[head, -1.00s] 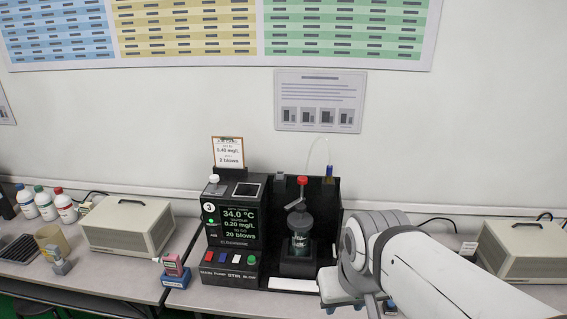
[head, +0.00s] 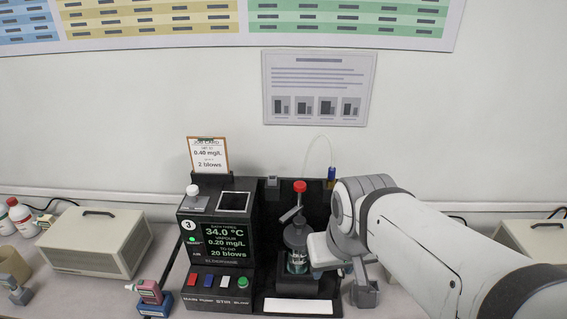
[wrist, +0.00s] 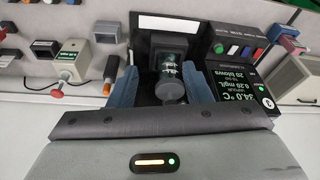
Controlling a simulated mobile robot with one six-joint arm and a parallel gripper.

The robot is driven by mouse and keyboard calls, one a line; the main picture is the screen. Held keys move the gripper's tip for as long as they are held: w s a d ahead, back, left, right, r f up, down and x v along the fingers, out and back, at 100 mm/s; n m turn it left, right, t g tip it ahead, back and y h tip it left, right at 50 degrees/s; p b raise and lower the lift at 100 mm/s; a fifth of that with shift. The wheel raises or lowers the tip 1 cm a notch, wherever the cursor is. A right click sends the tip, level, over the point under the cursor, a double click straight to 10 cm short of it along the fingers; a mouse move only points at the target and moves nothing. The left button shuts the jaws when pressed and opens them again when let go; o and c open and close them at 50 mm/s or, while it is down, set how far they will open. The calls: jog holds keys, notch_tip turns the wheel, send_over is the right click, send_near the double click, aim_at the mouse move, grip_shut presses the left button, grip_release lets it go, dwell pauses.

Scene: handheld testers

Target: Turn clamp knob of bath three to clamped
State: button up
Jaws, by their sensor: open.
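Bath three is a black station with a lit screen (head: 226,246) that reads 34.0 °C, 0.20 mg/L and 20 blows. A glass vessel with a grey top (head: 296,236) stands in its right bay, under a tilted grey lever and a red knob (head: 299,186). A white knob (head: 192,190) is at the station's upper left. Which knob is the clamp knob I cannot tell. My gripper (head: 326,256) is just right of the vessel in the head view. In the wrist view my gripper (wrist: 160,76) is open, with the vessel (wrist: 170,82) showing between its fingers; contact is unclear.
Coloured buttons (head: 217,281) line the station's front. A job card (head: 208,154) stands above it. A pink-and-blue tester (head: 150,296) and a beige box (head: 102,240) are to the left. In the wrist view, several small devices and a red-tipped one (wrist: 57,90) lie to the left.

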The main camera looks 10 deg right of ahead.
jog(key=shift+o, duration=0.8)
jog(key=w+r+n, duration=0.1)
jog(key=w+r, duration=0.2)
jog(key=w, duration=1)
jog(key=shift+d+r+y, duration=0.2)
jog(key=shift+d+y, duration=0.1)
jog(key=n+t, duration=0.1)
jog(key=n, duration=0.1)
send_near(300, 183)
jog(key=shift+y, duration=0.3)
jog(key=x, duration=0.3)
jog(key=p+x, duration=0.1)
jog(key=x, duration=0.4)
jog(key=shift+d+f, duration=0.25)
jog(key=shift+f, duration=0.15)
jog(key=shift+c, duration=0.2)
grip_shut()
